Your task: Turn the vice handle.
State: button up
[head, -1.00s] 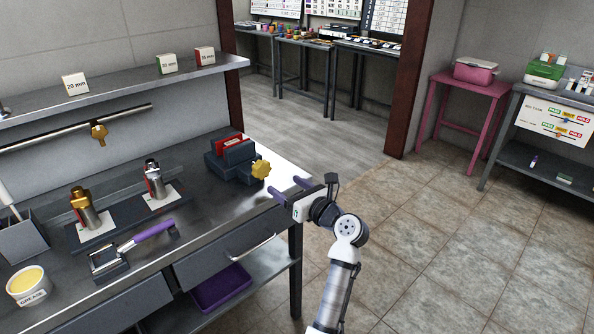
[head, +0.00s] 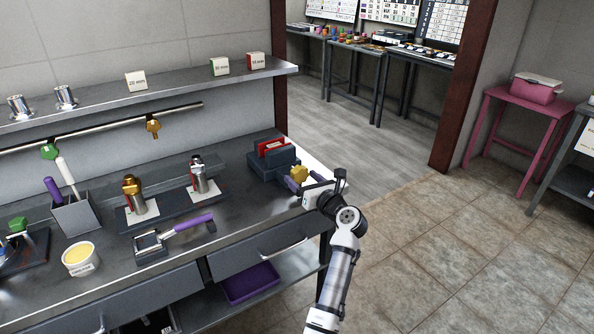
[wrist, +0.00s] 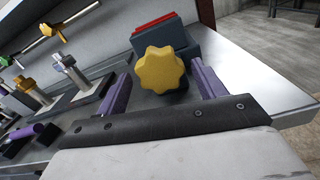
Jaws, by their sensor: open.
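The vice (head: 270,160) is a dark blue-grey block with red jaw faces, standing at the right end of the metal workbench. Its yellow lobed handle (head: 299,174) faces my gripper. My gripper (head: 296,185) is open, with purple fingers at the handle in the head view. In the wrist view the handle (wrist: 160,69) lies between the two spread fingers, a little beyond their tips, nearer the left finger (wrist: 117,95) than the right finger (wrist: 207,78). I cannot tell whether either finger touches it. The vice body (wrist: 178,38) shows behind the handle, partly hidden by it.
Two metal fittings (head: 134,196) (head: 199,176) stand on a dark plate to the left. A purple-handled tool (head: 185,225), a grease tub (head: 80,258) and a grey holder (head: 76,213) lie further left. A shelf (head: 180,92) runs above.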

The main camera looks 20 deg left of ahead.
aim_at(302, 177)
jog(key=shift+x, duration=2.1)
jog(key=c, duration=1)
jog(key=shift+o, duration=0.2)
jog(key=n, duration=0.2)
jog(key=shift+f+n, duration=0.1)
jog(key=shift+n, duration=0.2)
jog(key=shift+n+b, duration=0.5)
jog(key=shift+n, duration=0.6)
